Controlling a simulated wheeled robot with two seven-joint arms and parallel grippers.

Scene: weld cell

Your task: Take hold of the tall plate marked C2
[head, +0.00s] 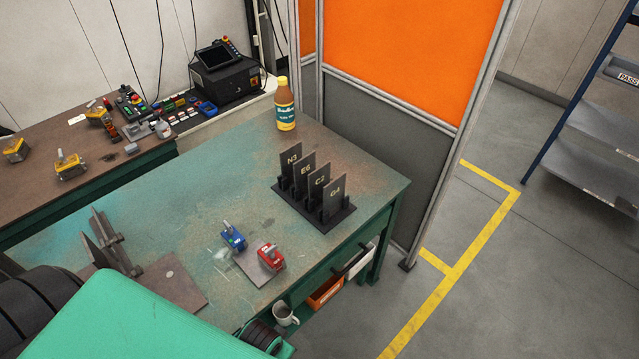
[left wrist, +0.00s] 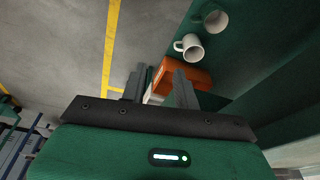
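The tall dark plate marked C2 (head: 319,181) stands upright in a black slotted rack (head: 345,216) on the workbench, in the head view. Similar plates stand beside it: N3 (head: 292,160) and E6 (head: 305,171) on one side, G4 (head: 334,193) on the other. My left gripper shows in the left wrist view (left wrist: 158,76), with its two fingers apart and nothing between them. It points down past the bench's side, away from the rack. In the head view I cannot make out its fingers. My right gripper is not in view.
A bottle (head: 285,105) stands behind the rack. Blue (head: 233,236) and red (head: 270,255) clamps sit in front of it, near the bench edge. A white mug (left wrist: 189,47) and orange bin (left wrist: 187,73) are low beside the bench. An orange-and-grey partition (head: 398,130) rises behind.

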